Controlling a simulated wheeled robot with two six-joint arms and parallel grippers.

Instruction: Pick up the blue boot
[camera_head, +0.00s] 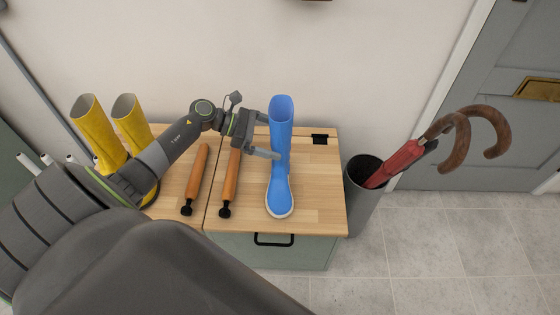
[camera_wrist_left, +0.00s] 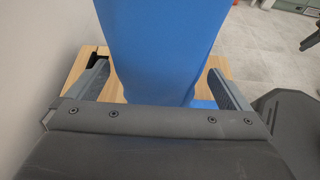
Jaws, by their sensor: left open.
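The blue boot (camera_head: 281,160) stands upright on the wooden top of a cabinet, with its toe toward the front. My left gripper (camera_head: 270,137) is at the boot's shaft, with one finger in front of it and the other by its upper left side. In the left wrist view the blue boot (camera_wrist_left: 160,45) stands between the two open fingers of my left gripper (camera_wrist_left: 158,88). A gap shows on at least the right side. My right gripper does not show in either view.
The cabinet top (camera_head: 320,190) also bears two orange-handled tools (camera_head: 195,178) and yellow boots (camera_head: 97,133) at the left. A dark bin (camera_head: 362,195) with umbrellas (camera_head: 405,160) stands at the right. A wall is close behind. The tiled floor at right is clear.

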